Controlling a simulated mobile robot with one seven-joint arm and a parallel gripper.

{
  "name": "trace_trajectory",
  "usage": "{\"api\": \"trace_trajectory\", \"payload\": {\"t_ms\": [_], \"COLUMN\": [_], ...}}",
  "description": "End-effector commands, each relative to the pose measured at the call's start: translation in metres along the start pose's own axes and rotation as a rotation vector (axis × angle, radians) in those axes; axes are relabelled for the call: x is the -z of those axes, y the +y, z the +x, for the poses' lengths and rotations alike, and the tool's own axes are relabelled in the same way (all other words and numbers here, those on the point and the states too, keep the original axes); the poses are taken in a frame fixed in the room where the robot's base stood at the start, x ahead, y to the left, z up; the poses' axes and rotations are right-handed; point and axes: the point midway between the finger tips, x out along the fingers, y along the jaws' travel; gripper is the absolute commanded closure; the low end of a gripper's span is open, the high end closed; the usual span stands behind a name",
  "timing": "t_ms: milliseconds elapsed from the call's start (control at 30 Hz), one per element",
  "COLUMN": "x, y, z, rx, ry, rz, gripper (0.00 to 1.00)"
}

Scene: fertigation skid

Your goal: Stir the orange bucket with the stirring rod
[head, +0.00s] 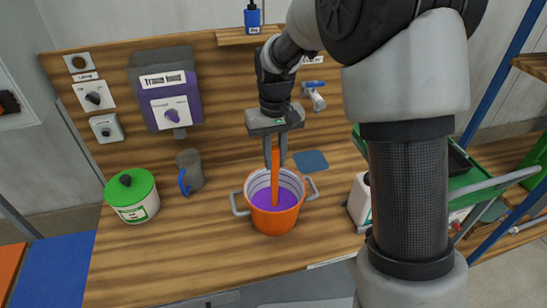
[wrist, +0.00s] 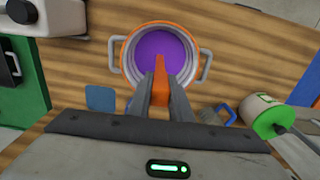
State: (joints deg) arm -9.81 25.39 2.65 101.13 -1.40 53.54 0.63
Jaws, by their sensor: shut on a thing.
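The orange bucket (head: 275,220) stands on the wooden bench with a grey handle on each side. It holds purple liquid, which also shows in the wrist view (wrist: 158,45). My gripper (head: 275,160) is above the bucket, pointing down, shut on the orange stirring rod (head: 275,180). The rod hangs nearly upright, with its lower end inside the bucket's rim; I cannot tell exactly how deep it sits in the liquid. In the wrist view the rod (wrist: 159,75) shows between the two fingers, over the near part of the bucket opening.
A grey mug with a blue handle (head: 190,170) and a white tub with a green lid (head: 132,195) stand left of the bucket. A blue pad (head: 311,160) lies behind right. A white container (head: 360,200) stands right. A purple-grey box (head: 166,90) hangs on the back panel.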

Motion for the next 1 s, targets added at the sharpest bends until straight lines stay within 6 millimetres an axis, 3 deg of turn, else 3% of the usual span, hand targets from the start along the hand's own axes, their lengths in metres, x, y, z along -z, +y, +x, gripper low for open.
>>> {"api": "trace_trajectory", "payload": {"t_ms": [1000], "x": [0.001], "y": [0.000], "z": [-0.102], "rx": [0.000], "ry": [0.003], "rz": [0.000], "gripper": [1.00]}}
